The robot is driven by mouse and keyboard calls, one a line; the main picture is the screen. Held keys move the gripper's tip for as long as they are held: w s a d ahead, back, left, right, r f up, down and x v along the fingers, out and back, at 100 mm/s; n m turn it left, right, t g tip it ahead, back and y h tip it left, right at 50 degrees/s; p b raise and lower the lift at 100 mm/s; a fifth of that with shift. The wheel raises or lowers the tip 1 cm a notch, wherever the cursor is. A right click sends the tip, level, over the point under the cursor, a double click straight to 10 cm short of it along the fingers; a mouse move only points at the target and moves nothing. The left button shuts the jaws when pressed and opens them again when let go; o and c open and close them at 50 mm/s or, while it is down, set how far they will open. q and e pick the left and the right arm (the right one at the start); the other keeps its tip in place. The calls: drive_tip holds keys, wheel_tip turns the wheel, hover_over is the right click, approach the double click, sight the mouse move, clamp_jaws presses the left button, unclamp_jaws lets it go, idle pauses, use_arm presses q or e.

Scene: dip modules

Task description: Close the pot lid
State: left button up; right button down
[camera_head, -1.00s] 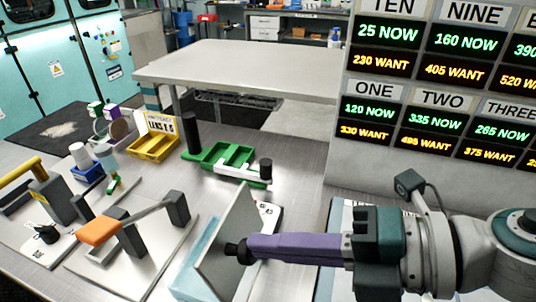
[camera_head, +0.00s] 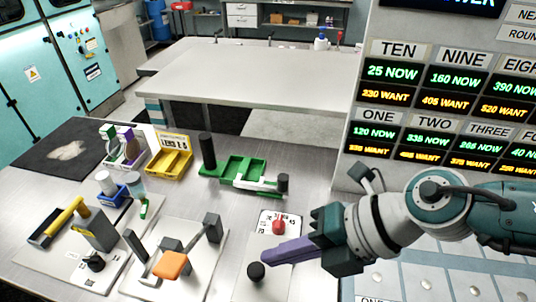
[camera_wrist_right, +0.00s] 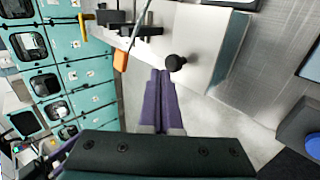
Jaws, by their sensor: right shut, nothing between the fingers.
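The pot lid (camera_head: 250,292) is a flat grey plate with a black round knob (camera_head: 256,271). In the head view the lid looks close to level, and no opening under it shows. The knob also shows in the right wrist view (camera_wrist_right: 175,63), with the metal lid (camera_wrist_right: 205,50) around it and a bluish strip along one side. My right gripper (camera_head: 266,257), with purple fingers, is shut and empty. Its tips are beside the knob; whether they touch it or the lid I cannot tell. The pot's walls are mostly hidden. My left gripper is not in view.
Behind the lid is a red dial (camera_head: 278,226) on a white numbered plate. To the left is a board with an orange-handled lever (camera_head: 172,264). A green tray (camera_head: 240,168) and a yellow bin (camera_head: 170,158) stand farther back.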

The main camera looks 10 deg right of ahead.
sight(249, 267)
drive_tip(key=shift+w+a+r+h, duration=0.15)
drive_tip(key=shift+a+h, duration=0.25)
drive_tip(key=shift+w+a+f+p, duration=0.1)
drive_tip(key=shift+a+f+p, duration=0.25)
drive_tip(key=shift+a+f, duration=0.2)
use_arm(q)
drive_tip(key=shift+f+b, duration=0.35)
drive_tip(key=shift+b, duration=0.7)
use_arm(e)
drive_tip(key=shift+a+r+x, duration=0.1)
drive_tip(key=shift+x, duration=0.75)
drive_tip(key=shift+a+r+x, duration=0.15)
drive_tip(key=shift+x, duration=0.75)
drive_tip(key=shift+w+a, duration=0.1)
drive_tip(key=shift+w, duration=0.05)
